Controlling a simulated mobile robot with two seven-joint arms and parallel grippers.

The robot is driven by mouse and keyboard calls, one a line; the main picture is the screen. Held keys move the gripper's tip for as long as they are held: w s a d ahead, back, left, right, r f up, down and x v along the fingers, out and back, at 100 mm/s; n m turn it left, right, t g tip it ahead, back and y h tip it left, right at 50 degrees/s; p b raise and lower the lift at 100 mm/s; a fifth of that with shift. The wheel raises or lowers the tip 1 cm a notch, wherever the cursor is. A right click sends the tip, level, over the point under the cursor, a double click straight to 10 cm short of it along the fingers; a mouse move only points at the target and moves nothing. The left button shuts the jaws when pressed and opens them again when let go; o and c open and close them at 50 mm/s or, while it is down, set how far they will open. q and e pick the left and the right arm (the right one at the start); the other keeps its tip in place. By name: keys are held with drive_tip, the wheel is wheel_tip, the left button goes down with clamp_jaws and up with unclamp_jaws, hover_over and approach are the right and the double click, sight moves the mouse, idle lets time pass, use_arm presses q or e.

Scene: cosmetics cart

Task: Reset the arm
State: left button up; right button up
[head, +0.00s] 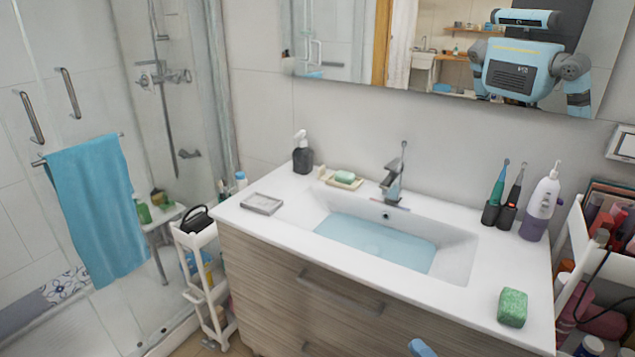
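Neither of my grippers shows in the head view. A small light-blue piece, matching my body's colour in the mirror, shows at the bottom edge right of the middle; no fingers are visible on it. The mirror (345,38) reflects my head, torso and upper arms, but no gripper. The white washbasin counter (290,210) is in front of me, with bluish water (375,242) in its basin. A green sponge-like block (512,307) lies at the counter's front right corner.
On the counter are a dark soap pump (302,157), soap dish (344,182), grey tray (262,204), faucet (393,180), two electric toothbrushes (499,198) and a purple-white bottle (540,208). A white trolley (197,240) stands left; a crowded cart (600,260) stands right. The front right counter is mostly clear.

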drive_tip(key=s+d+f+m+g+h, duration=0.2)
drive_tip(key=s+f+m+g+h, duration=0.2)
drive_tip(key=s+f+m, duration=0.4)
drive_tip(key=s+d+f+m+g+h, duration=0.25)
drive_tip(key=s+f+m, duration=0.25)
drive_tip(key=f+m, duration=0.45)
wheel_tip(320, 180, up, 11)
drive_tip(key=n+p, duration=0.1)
drive_tip(key=p, duration=1.1)
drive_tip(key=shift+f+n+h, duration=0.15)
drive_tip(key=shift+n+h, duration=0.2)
